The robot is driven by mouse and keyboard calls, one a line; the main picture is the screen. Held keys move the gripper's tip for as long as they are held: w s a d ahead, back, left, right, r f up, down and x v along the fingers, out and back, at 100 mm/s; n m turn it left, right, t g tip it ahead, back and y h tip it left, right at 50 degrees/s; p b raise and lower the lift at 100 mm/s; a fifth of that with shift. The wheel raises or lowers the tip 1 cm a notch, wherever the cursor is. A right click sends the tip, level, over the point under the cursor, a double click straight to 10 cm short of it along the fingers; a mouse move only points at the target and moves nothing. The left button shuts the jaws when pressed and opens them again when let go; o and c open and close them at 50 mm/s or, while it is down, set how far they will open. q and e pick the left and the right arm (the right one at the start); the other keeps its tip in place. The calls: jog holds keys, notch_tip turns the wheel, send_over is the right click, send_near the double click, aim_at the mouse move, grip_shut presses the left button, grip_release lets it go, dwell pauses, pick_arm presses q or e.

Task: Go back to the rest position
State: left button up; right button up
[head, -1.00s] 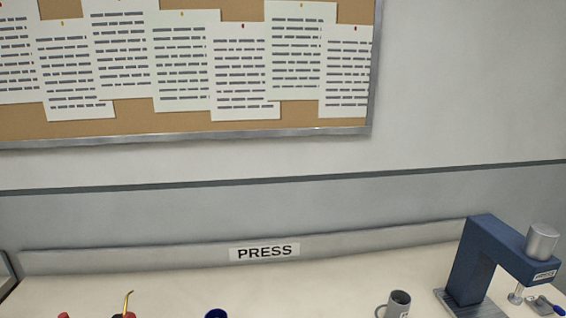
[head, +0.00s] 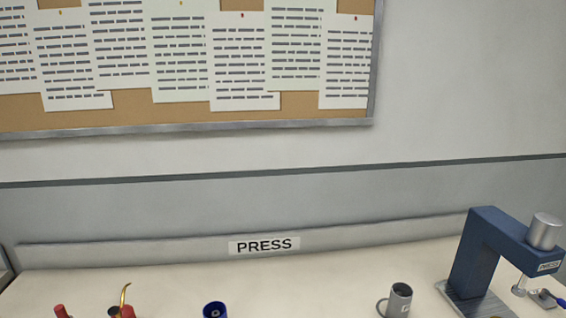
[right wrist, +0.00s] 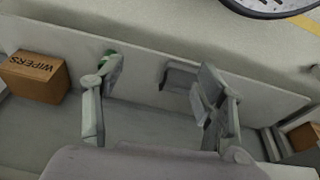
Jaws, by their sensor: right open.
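My right gripper (right wrist: 160,85) shows in the right wrist view with its two fingers spread wide apart and nothing between them. Behind the fingers are a pale grey panel and a grey surface. A small green thing shows behind the left finger, mostly hidden. My left gripper is not in the head view, and neither is my right one.
A bench carries a blue press (head: 480,250), a grey mug (head: 398,300), a blue cup (head: 214,310) and red items (head: 62,311) with a brass hook (head: 125,294). A PRESS sign (head: 264,245) is behind. A WIPERS box (right wrist: 36,76) stands left in the wrist view.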

jog(key=s+f+b, duration=0.1)
jog(key=s+f, duration=0.2)
jog(key=f, duration=0.4)
jog(key=s+d+f+g+b, duration=0.1)
jog(key=s+f, duration=0.1)
jog(key=f, duration=0.4)
jog(key=s+f+b, duration=0.1)
jog(key=s+f, duration=0.2)
jog(key=f, duration=0.4)
jog(key=s+d+f+b, duration=0.2)
jog(key=s+f, duration=0.8)
jog(key=shift+s+f+g, duration=0.3)
